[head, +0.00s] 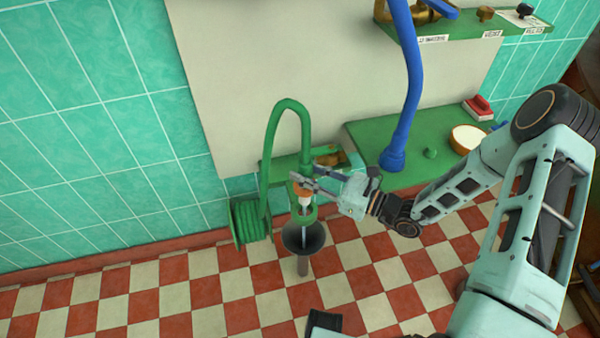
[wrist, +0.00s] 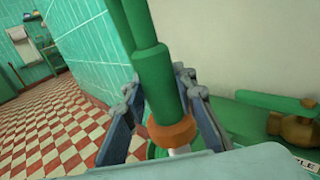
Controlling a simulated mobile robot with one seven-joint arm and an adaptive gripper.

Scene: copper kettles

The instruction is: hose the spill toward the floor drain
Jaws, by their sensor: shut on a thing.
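My gripper (head: 304,187) is shut on the green hose (head: 272,125) near its nozzle end, beside the wall. In the wrist view the fingers stand on both sides of the thick green hose end (wrist: 154,80), just above its orange collar (wrist: 172,134). The hose arches up and over from a green coil (head: 248,220) at the wall. The pale nozzle tip (head: 304,204) points down above a dark funnel-shaped holder (head: 304,240) on a post. I cannot tell whether the tip is inside it. I see no spill and no floor drain in either view.
A green counter (head: 385,140) with a wooden bowl (head: 467,138) and red block (head: 477,108) lies right of the gripper. A blue pipe (head: 410,90) comes down onto it. A shelf with labelled brass valves (head: 484,16) is above. The red-and-white checked floor (head: 160,300) is open at left.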

